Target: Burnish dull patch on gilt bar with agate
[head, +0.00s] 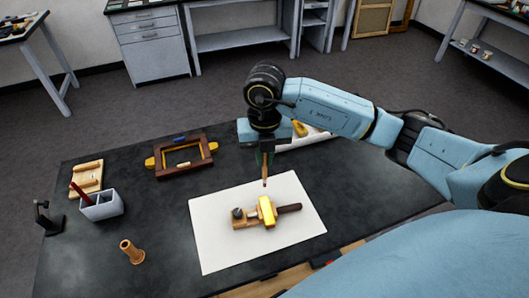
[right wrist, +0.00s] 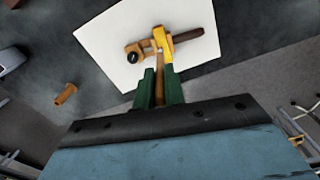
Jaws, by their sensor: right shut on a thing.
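The gilt bar (head: 267,211) is a short yellow block lying in a wooden holder (head: 249,219) with a dark knob and a dark brown handle (head: 289,208). It also shows in the right wrist view (right wrist: 167,48), just ahead of the fingers. My right gripper (head: 264,163) is shut on a thin reddish-brown tool (head: 265,178), which looks like the agate burnisher. The tool hangs near upright, its tip seen just above the bar in the head view; contact cannot be told. The dull patch is too small to make out. My left gripper is not in view.
The holder rests on a white sheet (head: 217,249) on the dark table (head: 165,222). To the left stand a wooden frame (head: 158,167), a grey cup (head: 104,207), a wooden rack (head: 86,165) and a wooden peg (head: 131,252). A white tray (head: 310,138) lies behind my right gripper.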

